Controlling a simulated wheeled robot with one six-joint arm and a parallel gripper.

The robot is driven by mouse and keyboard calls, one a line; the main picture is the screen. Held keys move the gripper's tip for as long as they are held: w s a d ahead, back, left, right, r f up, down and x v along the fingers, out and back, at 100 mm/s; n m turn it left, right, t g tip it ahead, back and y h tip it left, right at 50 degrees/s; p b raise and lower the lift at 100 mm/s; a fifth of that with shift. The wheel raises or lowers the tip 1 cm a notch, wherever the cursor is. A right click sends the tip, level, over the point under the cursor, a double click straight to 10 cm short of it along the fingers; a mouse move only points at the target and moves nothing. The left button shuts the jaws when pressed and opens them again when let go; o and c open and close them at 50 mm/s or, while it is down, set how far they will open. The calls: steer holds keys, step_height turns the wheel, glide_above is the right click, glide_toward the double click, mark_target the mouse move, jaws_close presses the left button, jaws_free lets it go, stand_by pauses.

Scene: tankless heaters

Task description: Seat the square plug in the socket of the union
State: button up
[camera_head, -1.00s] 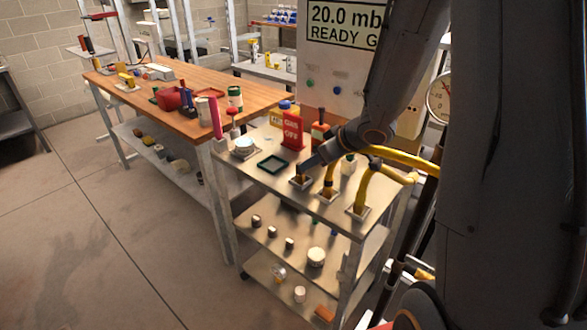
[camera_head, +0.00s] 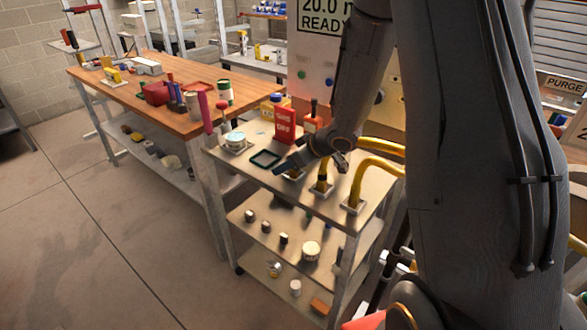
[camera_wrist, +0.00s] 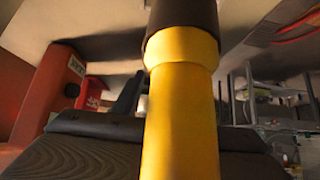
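I cannot tell which fitting is the union, and I cannot pick out the square plug. My gripper (camera_head: 287,168) is low over the cart top, left of the middle pipe, partly covering a small fitting on a plate (camera_head: 292,178). The wrist view shows a yellow pipe (camera_wrist: 181,115) with a dark collar (camera_wrist: 183,20) very close to the camera. My fingertips and anything between them are not clear.
The cart (camera_head: 240,168) also carries a dark green tray (camera_head: 265,159), a red sign (camera_head: 285,124) and a round white-topped item (camera_head: 235,140). A wooden bench (camera_head: 130,82) stands behind left. Loose parts lie on the lower shelves. The floor at left is clear.

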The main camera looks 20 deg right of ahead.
jaws_close()
